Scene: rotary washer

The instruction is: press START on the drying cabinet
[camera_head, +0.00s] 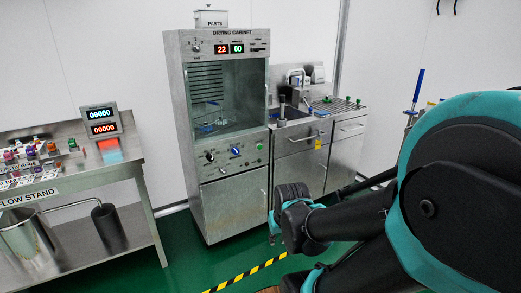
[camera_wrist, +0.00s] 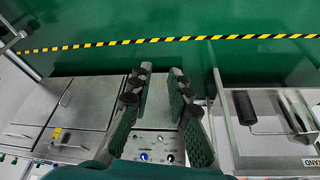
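The drying cabinet (camera_head: 224,130) is a tall steel unit with a glass window and a red and green display reading 22 and 00. Its control panel (camera_head: 222,160) has a black knob (camera_head: 210,156), a blue knob (camera_head: 235,151) and a small green button (camera_head: 259,146) at the right; the labels are too small to read. My gripper (camera_head: 292,193) is in front of the cabinet's lower right, apart from it. In the wrist view my gripper (camera_wrist: 161,80) is open and empty, and the blue knob (camera_wrist: 144,156) shows between the fingers; the green button is not visible there.
A steel sink counter (camera_head: 320,145) adjoins the cabinet's right. Yellow-black tape (camera_head: 245,273) crosses the green floor. Open floor lies before the cabinet.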

